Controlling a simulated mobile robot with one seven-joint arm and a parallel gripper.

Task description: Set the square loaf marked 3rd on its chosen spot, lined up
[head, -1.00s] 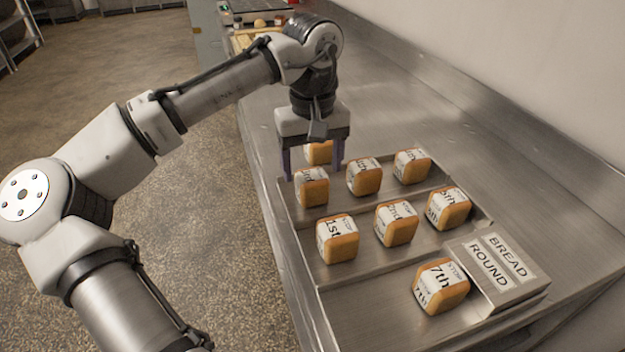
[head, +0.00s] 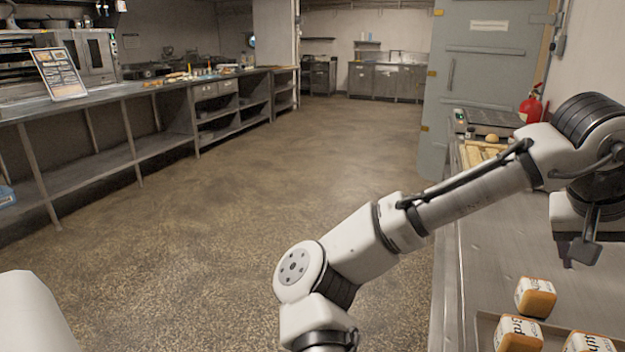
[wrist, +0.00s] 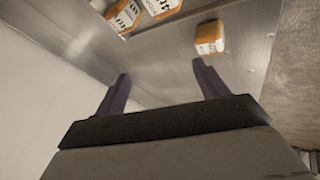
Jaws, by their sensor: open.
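The square loaf marked 3rd (head: 518,335) sits in a metal tray (head: 481,330), in the corner nearest the aisle, at the bottom right of the head view. Another loaf (head: 535,297) stands outside the tray on the steel counter (head: 500,230), just beyond that corner; its mark is unclear. My gripper (wrist: 160,68) is open and empty above the counter. In the wrist view a lone loaf (wrist: 208,37) stands on the counter ahead of the right finger, apart from it. The head view shows my gripper only partly, at the right edge.
A neighbouring marked loaf (head: 590,343) stands in the tray, cut by the frame. A scale (head: 490,120), a round bun (head: 492,138) and a red extinguisher (head: 531,104) are at the counter's far end. The aisle floor (head: 230,220) is clear. A long workbench (head: 160,85) runs along the left.

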